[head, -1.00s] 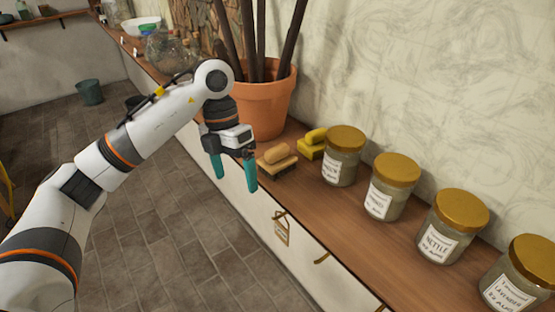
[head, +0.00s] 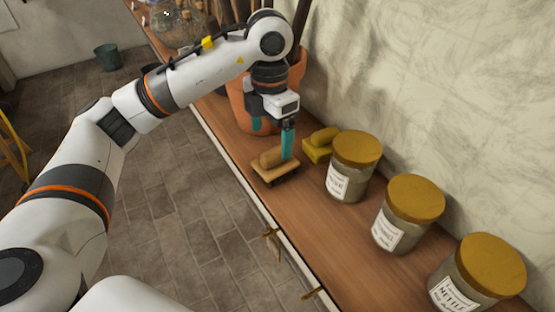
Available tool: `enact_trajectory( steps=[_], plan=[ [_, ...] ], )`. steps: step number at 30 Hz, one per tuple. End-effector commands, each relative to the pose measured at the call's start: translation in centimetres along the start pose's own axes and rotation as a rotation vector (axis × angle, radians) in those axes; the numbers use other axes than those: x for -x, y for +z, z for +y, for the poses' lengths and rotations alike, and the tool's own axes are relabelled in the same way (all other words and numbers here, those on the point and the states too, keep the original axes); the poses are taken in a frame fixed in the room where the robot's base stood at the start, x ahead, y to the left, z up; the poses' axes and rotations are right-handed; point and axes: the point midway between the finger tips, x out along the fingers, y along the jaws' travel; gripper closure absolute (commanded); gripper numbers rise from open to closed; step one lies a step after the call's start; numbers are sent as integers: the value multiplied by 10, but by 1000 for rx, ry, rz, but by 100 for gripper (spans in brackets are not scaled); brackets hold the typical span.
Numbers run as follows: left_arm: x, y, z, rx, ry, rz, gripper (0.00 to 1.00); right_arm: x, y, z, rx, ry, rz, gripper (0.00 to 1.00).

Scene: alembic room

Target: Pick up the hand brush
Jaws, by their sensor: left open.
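The hand brush, with a wooden block and a rounded tan handle (head: 270,159), lies on the wooden counter near its front edge. My left gripper (head: 272,138) is open, teal fingers pointing down, above and at the far side of the tan brush. One finger shows at the brush's right end and overlaps it in the picture; I cannot tell whether it touches. The other finger is to the left, in front of the pot. My right gripper is not in view.
A terracotta pot (head: 241,100) with dark sticks stands close behind my left gripper. Jars with gold lids stand to the right, the nearest being this jar (head: 352,165). The wooden counter (head: 300,226) is clear in front of the jars.

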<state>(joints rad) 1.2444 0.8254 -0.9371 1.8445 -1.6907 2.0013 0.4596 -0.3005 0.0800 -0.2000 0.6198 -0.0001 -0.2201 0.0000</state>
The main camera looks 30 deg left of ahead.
Motion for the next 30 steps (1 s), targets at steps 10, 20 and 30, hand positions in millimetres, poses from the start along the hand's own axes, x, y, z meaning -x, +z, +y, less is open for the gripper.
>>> enact_trajectory(
  steps=[10, 20, 30],
  plan=[
    [-34, -1, 2, 0, 1, -2, 13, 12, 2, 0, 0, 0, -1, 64],
    [-77, -3, 6, 1, 0, -1, 13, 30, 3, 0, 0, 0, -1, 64],
    [-81, -4, 6, 1, -1, 2, 24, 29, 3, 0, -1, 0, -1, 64]
  ],
)
